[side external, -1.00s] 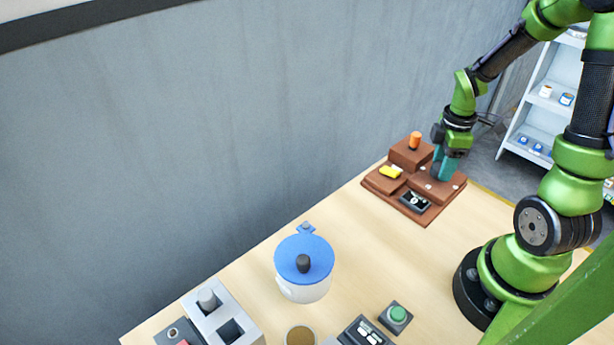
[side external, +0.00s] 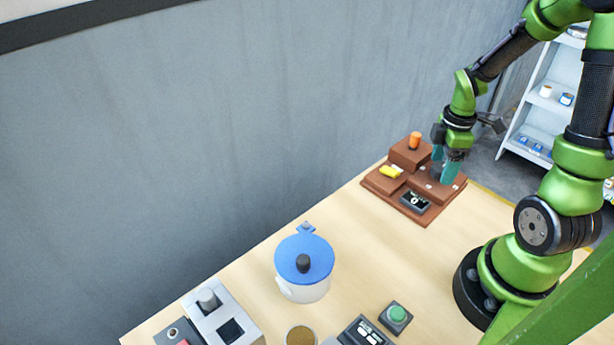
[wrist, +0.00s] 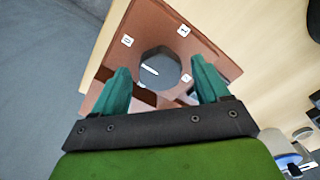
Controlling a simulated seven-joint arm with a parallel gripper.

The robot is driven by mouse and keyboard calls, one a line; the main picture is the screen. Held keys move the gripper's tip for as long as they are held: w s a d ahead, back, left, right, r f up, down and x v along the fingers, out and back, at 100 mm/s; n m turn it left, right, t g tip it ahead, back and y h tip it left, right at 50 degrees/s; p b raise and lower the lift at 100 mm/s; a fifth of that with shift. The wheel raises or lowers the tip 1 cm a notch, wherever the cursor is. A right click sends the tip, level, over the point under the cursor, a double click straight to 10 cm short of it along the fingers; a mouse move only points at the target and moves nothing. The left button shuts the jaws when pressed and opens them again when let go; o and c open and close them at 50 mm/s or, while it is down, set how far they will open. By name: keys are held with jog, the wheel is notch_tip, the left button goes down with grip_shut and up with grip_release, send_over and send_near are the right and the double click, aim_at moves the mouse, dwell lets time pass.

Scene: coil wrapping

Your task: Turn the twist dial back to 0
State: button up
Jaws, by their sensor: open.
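The twist dial (wrist: 160,62) is a dark, many-sided knob with a white pointer line, set in a brown board (wrist: 150,25). Small white label tiles sit around it; the one at upper left (wrist: 127,41) looks like a 0, but the marks are hard to read. The pointer line lies slanted and does not clearly meet a label. My gripper (wrist: 160,70) is open, with one teal fingertip on each side of the knob. I cannot tell whether they touch it. In the side external view my gripper (side external: 445,174) points down over the brown board's right part and hides the dial.
The brown board (side external: 424,219) also carries an orange cylinder (side external: 414,141), a yellow piece (side external: 391,172) and a dark display (side external: 415,201). A blue-lidded pot (side external: 304,262), a green button box (side external: 397,315) and a grey fixture (side external: 222,320) stand nearer the camera. The table between is clear.

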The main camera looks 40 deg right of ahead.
aim_at(441, 166)
notch_tip(441, 166, up, 17)
dwell(0.4)
jog(key=shift+f, duration=0.1)
jog(key=a+r+m+t+y, duration=0.2)
jog(key=a+m+t, duration=0.5)
jog(key=a+m, duration=0.6)
jog(key=a, duration=0.6)
jog(key=shift+s+a+r, duration=0.2)
jog(key=shift+a, duration=0.2)
